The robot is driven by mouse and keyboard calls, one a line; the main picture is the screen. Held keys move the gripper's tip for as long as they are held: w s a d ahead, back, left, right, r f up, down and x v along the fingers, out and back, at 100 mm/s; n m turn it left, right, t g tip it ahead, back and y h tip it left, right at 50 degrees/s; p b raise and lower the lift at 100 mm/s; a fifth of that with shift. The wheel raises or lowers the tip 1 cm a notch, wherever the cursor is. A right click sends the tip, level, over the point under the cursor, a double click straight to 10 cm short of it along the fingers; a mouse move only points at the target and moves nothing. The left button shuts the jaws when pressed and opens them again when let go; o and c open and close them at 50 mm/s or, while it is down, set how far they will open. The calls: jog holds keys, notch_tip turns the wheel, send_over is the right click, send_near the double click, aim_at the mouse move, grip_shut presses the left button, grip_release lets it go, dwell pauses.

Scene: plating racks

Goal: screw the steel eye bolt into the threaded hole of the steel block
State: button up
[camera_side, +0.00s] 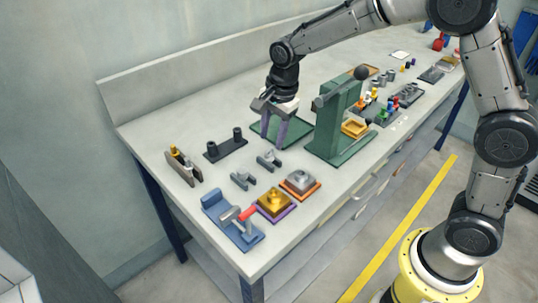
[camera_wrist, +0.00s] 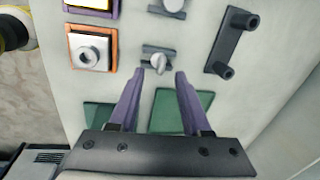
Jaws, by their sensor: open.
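The steel eye bolt (camera_wrist: 158,61) sits in a small grey holder (camera_wrist: 164,53), its ring toward my gripper. In the side view the holder (camera_side: 269,160) is on the bench, with the bolt too small to make out well. The steel block (camera_wrist: 90,54) lies on an orange base to the left in the wrist view; a round hole shows on its top. It also shows in the side view (camera_side: 299,179). My gripper (camera_wrist: 160,73) is open and empty, its purple fingers pointing toward the eye bolt, which shows between and just beyond the tips.
A second grey holder (camera_side: 243,178) and a brass block (camera_side: 274,199) on a purple base stand nearby. A dark two-peg rack (camera_side: 226,146), a green press (camera_side: 340,125) and a blue fixture with a red handle (camera_side: 233,222) surround them. A green mat (camera_side: 268,132) lies near my gripper.

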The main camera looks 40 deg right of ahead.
aim_at(268, 149)
jog(key=f, duration=0.2)
jog(key=w+f, duration=0.1)
jog(key=f, duration=0.1)
jog(key=shift+f, duration=0.2)
grip_shut()
